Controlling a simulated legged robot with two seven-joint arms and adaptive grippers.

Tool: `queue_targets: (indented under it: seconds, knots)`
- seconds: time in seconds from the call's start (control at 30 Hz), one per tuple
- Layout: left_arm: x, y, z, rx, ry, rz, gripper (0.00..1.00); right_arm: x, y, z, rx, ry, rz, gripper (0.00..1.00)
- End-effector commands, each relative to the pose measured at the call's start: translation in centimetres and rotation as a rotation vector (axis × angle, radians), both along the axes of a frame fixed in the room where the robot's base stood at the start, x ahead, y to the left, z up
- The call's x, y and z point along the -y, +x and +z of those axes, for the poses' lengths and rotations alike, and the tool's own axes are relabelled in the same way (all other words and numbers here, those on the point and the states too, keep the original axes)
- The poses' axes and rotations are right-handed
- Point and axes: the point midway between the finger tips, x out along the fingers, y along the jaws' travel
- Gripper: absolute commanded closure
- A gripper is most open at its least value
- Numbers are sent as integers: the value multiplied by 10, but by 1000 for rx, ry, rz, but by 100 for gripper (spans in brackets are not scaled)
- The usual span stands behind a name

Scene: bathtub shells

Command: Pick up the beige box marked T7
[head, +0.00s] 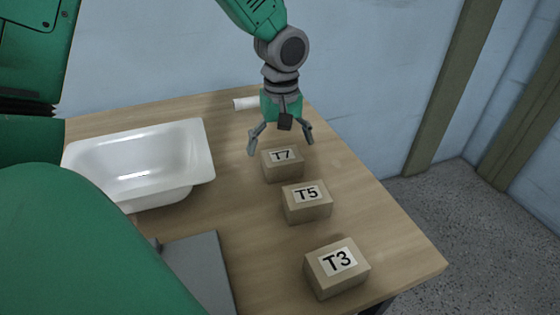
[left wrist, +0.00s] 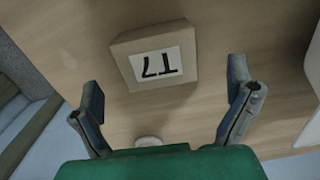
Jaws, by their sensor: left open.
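The beige box marked T7 (head: 282,168) sits on the wooden table, farthest back in a row of beige boxes. My left gripper (head: 281,146) is open and empty, just above and behind the T7 box, fingers pointing down and spread to either side. In the left wrist view, the T7 box (left wrist: 155,72) shows with its label upside down, lying ahead between the lines of the two fingers (left wrist: 165,80). No contact between fingers and box is visible. My right gripper is not in view.
The T5 box (head: 307,203) stands close in front of T7, and the T3 box (head: 337,270) nearer the table's right edge. A white bathtub shell (head: 190,160) lies to the left. A white cylinder (head: 246,103) is behind the gripper. A grey panel (head: 197,272) lies at the front.

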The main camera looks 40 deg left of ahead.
Motion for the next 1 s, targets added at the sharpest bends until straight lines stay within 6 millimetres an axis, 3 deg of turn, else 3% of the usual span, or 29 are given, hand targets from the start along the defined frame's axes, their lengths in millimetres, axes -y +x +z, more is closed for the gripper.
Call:
queue_targets:
  seconds: [0.2,0.5,0.8,0.87,0.97,1.0]
  knots:
    - [-1,0,-17,1,-3,-2,3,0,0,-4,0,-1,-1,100]
    - [-9,3,-61,-1,-6,-1,3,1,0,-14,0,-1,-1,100]
    - [-4,4,-62,2,0,-2,3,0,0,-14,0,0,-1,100]
    - [-3,4,-61,3,1,-2,20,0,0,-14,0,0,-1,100]
    - [-3,4,-61,2,1,-2,55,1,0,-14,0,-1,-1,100]
    - [-4,4,-62,2,0,-2,58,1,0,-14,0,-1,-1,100]
